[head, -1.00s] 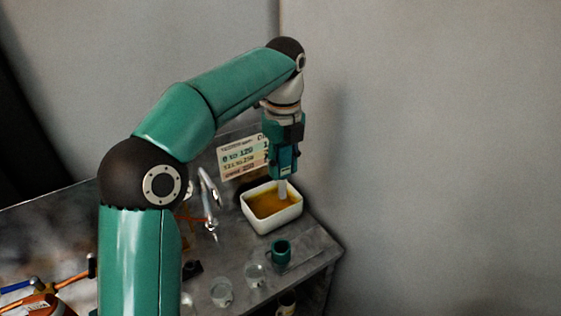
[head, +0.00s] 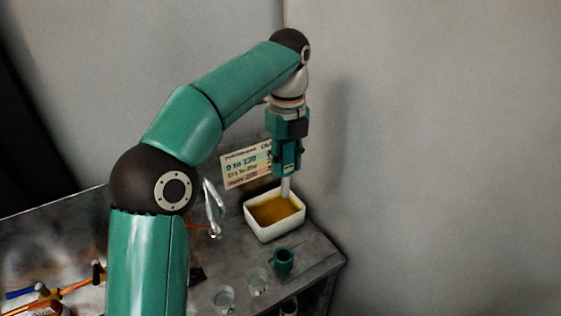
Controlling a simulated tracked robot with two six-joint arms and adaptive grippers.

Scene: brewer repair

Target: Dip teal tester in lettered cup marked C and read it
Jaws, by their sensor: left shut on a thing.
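My left gripper (head: 290,140) points down at the back right of the bench. It is shut on the teal tester (head: 289,158), which is upright with its pale probe (head: 285,186) downward. The probe tip is over the back right part of a white tub (head: 269,238) of amber liquid; I cannot tell whether it touches the liquid. Two clear cups, one at the front (head: 222,298) and one beside it (head: 258,281), stand nearer than the tub. I cannot read letters on them or a tester reading. My right gripper is not in view.
A teal holder (head: 282,262) stands in front of the tub. A printed card (head: 246,167) stands behind it. A silver curved part (head: 213,208) is left of the tub. Orange and blue-handled tools (head: 50,291) lie at the far left. The wall is close behind.

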